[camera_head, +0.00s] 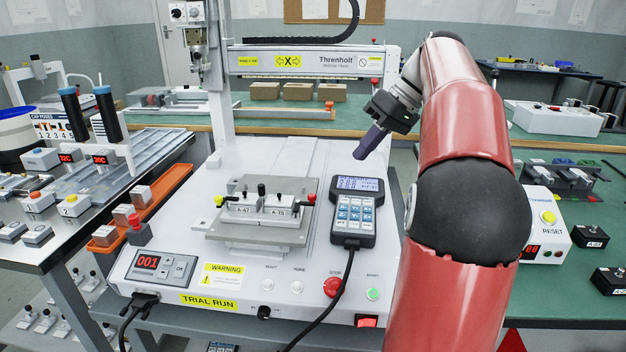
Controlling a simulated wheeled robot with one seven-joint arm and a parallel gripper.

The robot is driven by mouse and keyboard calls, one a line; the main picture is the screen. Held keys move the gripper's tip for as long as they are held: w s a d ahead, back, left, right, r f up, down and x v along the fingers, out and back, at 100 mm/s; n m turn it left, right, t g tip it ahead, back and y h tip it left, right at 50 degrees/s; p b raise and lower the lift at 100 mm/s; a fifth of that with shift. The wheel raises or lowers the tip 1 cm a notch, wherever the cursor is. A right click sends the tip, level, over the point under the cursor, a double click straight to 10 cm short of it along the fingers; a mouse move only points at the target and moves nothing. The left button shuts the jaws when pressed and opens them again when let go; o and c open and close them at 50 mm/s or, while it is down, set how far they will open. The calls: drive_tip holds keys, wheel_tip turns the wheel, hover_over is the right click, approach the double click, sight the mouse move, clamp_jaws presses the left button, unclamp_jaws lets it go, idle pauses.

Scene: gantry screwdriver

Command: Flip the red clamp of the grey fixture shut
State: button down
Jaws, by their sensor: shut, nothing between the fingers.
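The grey fixture (222,224) is a flat plate on the white machine bed, left of the middle. It carries two light blocks labelled A-47 and A-7-something. A small red-tipped clamp (311,198) stands at the fixture's right end, beside the right block. It is too small to tell how far it is tilted. A yellow-tipped clamp (219,201) is at the left end and a black-tipped one (262,190) is in the middle. My gripper (360,156) is shut and empty, its purple fingers pointing down-left. It is in the air, above and right of the red clamp, apart from it.
A handheld keypad (354,211) stands just right of the red clamp, its cable running to the front. The gantry beam (300,61) crosses behind, with a screwdriver head (190,20) at its left. An orange tray (150,210) lies left. The front panel has a red stop button (332,287).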

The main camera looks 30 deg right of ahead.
drive_tip(key=d, duration=0.2)
drive_tip(key=shift+w+d+r+n+y, duration=0.15)
drive_tip(key=shift+d+r+n+y, duration=0.15)
drive_tip(key=shift+d, duration=0.05)
drive_tip(key=b, duration=0.2)
approach(305, 203)
drive_tip(key=w+d+f, duration=0.1)
drive_tip(key=d+f, duration=0.1)
drive_tip(key=f, duration=0.1)
drive_tip(key=w+d+f, duration=0.1)
drive_tip(key=shift+w+f, duration=0.3)
drive_tip(key=shift+f, duration=0.1)
drive_tip(key=shift+s+a+r, duration=0.1)
drive_tip(key=shift+s+a, duration=0.05)
drive_tip(key=shift+a, duration=0.45)
drive_tip(key=shift+s+a+r, duration=0.1)
drive_tip(key=shift+s+a, duration=0.05)
drive_tip(key=shift+a, duration=0.45)
drive_tip(key=shift+s+a, duration=0.1)
drive_tip(key=shift+a, duration=0.5)
